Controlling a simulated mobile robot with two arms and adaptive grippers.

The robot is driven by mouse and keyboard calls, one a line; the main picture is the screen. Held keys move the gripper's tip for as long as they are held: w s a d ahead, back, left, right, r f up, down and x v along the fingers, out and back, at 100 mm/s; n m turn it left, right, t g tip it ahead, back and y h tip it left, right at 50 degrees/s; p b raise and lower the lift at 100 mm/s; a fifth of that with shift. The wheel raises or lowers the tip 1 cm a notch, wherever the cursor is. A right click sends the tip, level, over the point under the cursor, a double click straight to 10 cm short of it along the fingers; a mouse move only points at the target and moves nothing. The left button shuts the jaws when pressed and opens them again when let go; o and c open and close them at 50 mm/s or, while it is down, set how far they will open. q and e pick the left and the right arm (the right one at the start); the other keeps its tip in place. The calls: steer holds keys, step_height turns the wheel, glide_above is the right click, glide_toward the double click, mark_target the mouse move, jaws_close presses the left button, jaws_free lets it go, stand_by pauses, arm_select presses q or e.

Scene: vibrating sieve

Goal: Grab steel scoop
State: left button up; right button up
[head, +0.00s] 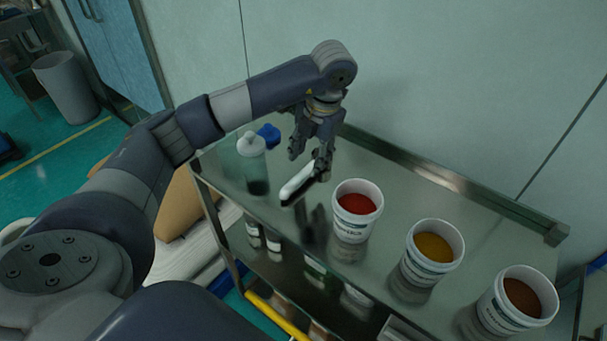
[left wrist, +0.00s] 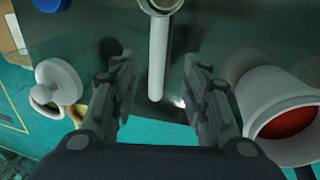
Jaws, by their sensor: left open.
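The steel scoop (head: 298,182) lies on the upper shelf of the metal cart, left of the tub of red powder. In the head view it is partly hidden by my gripper. In the left wrist view its pale, straight handle (left wrist: 157,65) points toward me, and its bowl (left wrist: 161,4) is cut off at the top edge. My left gripper (head: 308,166) is open above the scoop. In the left wrist view the handle lies between the two fingers (left wrist: 158,68), with a gap on each side. I cannot tell the height left above it. My right gripper is not in view.
A tub of red powder (head: 353,220) stands close to the right of the scoop. Tubs of yellow (head: 410,269) and brown powder (head: 497,320) stand farther right. The cart's raised rim (head: 440,178) runs along the wall.

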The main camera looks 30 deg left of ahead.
mark_target(306, 170)
arm_select(q)
steer(key=shift+a+f, duration=0.15)
steer(key=shift+f, duration=0.3)
steer(key=shift+w+f, duration=0.1)
steer(key=shift+f, duration=0.2)
steer(key=f+p, duration=0.1)
steer(key=f, duration=0.1)
steer(key=w+a+f+p, duration=0.1)
steer(key=f, duration=0.1)
steer(key=shift+p, duration=0.3)
steer(key=shift+a+f, duration=0.15)
steer(key=shift+f, duration=0.25)
steer(key=shift+w+f, duration=0.1)
steer(key=shift+f, duration=0.05)
jaws_close()
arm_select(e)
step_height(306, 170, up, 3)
